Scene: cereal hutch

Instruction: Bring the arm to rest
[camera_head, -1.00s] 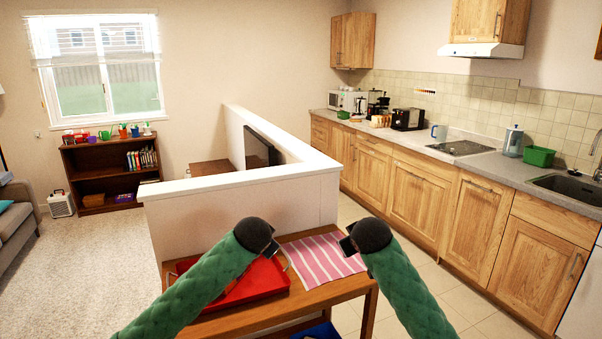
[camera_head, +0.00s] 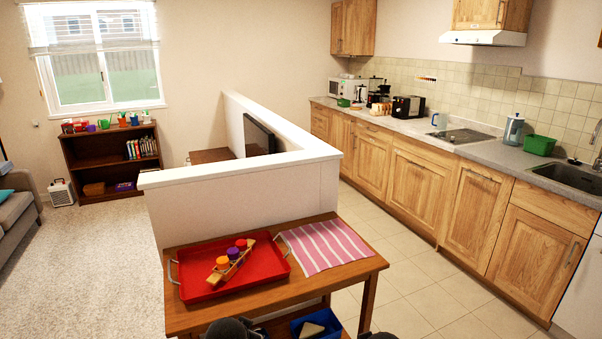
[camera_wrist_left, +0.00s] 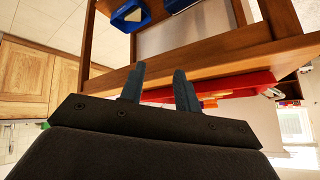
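My left gripper shows in the left wrist view (camera_wrist_left: 160,92), with its two fingers apart and nothing between them. It is beside the wooden table (camera_wrist_left: 215,62), whose edge runs past the fingertips. In the head view only dark rounded parts of my arms show at the bottom edge, in front of the table (camera_head: 340,279). The fingers of both grippers are out of sight there.
A red tray (camera_head: 199,291) on the table holds a wooden piece (camera_head: 233,266) with several coloured knobs. A pink striped cloth (camera_head: 325,246) lies beside it. A blue bin (camera_head: 335,330) sits below. A white half wall (camera_head: 240,210) stands behind; the tiled floor at right is clear.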

